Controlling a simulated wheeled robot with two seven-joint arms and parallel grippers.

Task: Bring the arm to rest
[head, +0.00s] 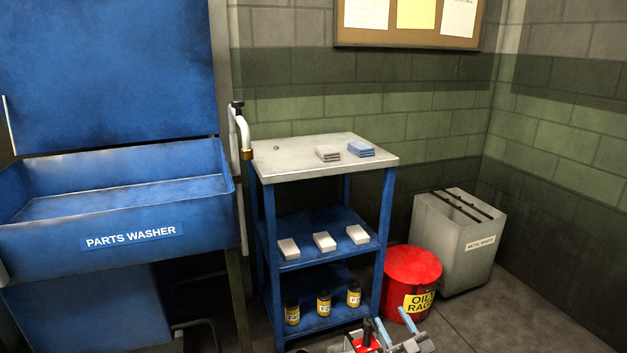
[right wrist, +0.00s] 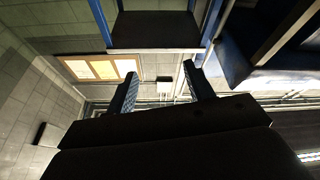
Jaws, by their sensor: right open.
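My right gripper (head: 395,327) shows at the bottom edge of the head view, in front of the cart and the red can. Only its front part is in the picture. In the right wrist view my right gripper (right wrist: 158,78) has its two fingers well apart, with nothing between them. My left gripper is not in view.
A blue cart (head: 388,205) holds cloths on top, pale boxes on the middle shelf and small bottles below. A blue parts washer (head: 200,240) stands left. A red oily-rags can (head: 411,266) and a grey metal-waste bin (head: 455,240) stand right. Floor at lower right is clear.

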